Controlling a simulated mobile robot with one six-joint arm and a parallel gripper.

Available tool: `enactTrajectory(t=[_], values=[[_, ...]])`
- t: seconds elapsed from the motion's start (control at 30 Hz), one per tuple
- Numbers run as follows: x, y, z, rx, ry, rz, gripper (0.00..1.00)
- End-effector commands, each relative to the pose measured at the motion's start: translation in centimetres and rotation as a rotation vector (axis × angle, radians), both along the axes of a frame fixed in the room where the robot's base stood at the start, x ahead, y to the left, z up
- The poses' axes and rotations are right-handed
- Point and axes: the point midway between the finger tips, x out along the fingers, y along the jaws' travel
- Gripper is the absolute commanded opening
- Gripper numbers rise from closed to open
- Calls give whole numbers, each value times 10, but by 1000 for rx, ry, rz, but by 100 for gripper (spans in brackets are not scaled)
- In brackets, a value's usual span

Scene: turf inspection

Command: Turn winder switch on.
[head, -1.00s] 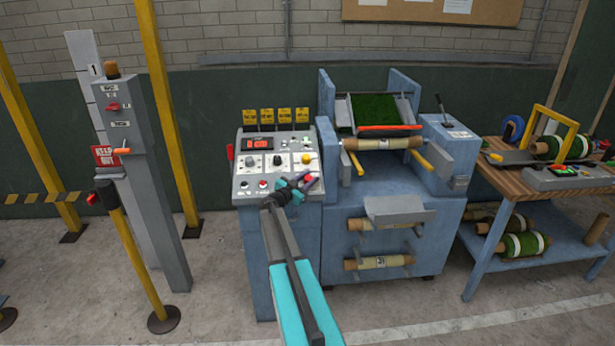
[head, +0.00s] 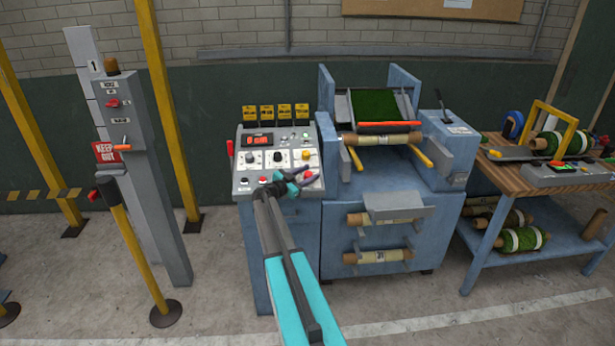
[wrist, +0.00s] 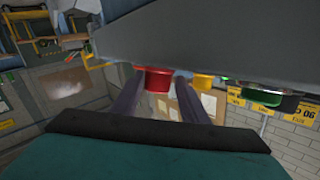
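The grey control panel (head: 258,172) stands left of the blue winding machine (head: 375,205). It carries a lit red display (head: 258,140), a row of knobs including a black one (head: 278,157), a yellow button (head: 305,155) and small red and white controls below. Its labels are too small to read, so I cannot tell which control is the winder switch. My gripper (head: 311,174) is at the panel's lower right, by a red button. In the wrist view its two dark fingers (wrist: 160,100) are apart, with the red button (wrist: 158,80) showing between them. Contact cannot be told. My arm hides part of the panel's lower edge.
Yellow tags (head: 268,114) stand along the panel's back. A red lever (head: 230,148) juts from its left side. A grey post (head: 135,170) and a yellow barrier post (head: 135,240) stand left. A wooden bench (head: 505,178) with rolls stands right.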

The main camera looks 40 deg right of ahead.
Motion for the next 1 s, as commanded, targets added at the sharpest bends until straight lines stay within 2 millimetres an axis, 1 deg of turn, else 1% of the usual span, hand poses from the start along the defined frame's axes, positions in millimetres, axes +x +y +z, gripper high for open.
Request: enactTrajectory(t=[0.37, 0.57, 0.77, 1.0], values=[[-3, 0, -2, 2, 0, -5, 48], [-3, 10, -3, 2, 0, -5, 48], [-4, 34, -2, 2, -1, -4, 48], [-4, 72, -1, 3, -1, -3, 48]])
